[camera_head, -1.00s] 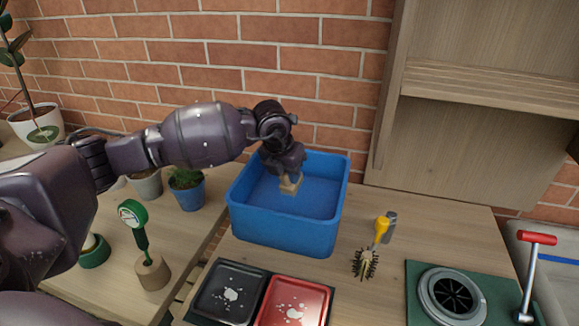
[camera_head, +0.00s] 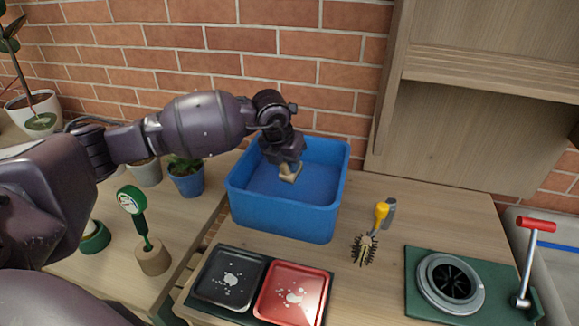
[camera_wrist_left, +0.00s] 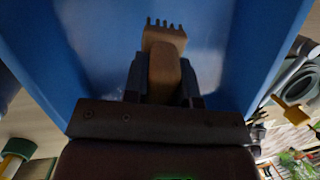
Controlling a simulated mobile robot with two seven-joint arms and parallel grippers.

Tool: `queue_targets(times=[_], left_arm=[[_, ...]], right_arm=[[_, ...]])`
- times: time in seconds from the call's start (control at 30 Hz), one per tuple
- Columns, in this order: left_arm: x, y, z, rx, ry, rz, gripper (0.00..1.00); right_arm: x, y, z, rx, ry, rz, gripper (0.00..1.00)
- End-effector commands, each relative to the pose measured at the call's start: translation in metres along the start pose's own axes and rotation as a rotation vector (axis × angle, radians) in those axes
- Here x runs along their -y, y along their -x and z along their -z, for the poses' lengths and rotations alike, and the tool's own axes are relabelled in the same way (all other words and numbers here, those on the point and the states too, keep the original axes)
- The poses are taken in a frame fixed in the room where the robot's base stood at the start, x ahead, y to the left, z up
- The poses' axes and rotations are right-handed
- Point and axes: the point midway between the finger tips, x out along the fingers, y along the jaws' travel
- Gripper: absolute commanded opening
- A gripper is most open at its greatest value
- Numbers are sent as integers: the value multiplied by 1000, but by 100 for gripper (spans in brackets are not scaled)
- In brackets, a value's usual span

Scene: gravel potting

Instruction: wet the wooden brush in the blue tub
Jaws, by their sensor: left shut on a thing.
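The blue tub (camera_head: 283,222) stands on the wooden bench against the brick wall. My left gripper (camera_head: 287,163) is over the inside of the tub, pointing down. It is shut on the wooden brush (camera_head: 290,174), a small tan block. In the left wrist view the brush (camera_wrist_left: 165,68) sits between the two fingers (camera_wrist_left: 163,85), with its short dark bristles pointing away from the gripper, against the blue inside of the tub (camera_wrist_left: 225,45). I cannot tell whether the bristles touch water or the tub floor. My right gripper is not in view.
A black tray (camera_head: 229,279) and a red tray (camera_head: 292,294) lie in front of the tub. A yellow-handled round brush (camera_head: 366,246) lies to its right, near a green board with a metal ring (camera_head: 450,283).

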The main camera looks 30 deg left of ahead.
Motion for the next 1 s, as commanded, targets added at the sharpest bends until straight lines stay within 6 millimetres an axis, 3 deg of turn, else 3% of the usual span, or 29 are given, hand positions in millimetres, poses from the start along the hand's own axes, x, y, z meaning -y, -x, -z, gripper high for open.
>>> queue_targets(times=[1.0], left_arm=[[6,64,-19,4,0,0,6]], right_arm=[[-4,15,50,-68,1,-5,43]])
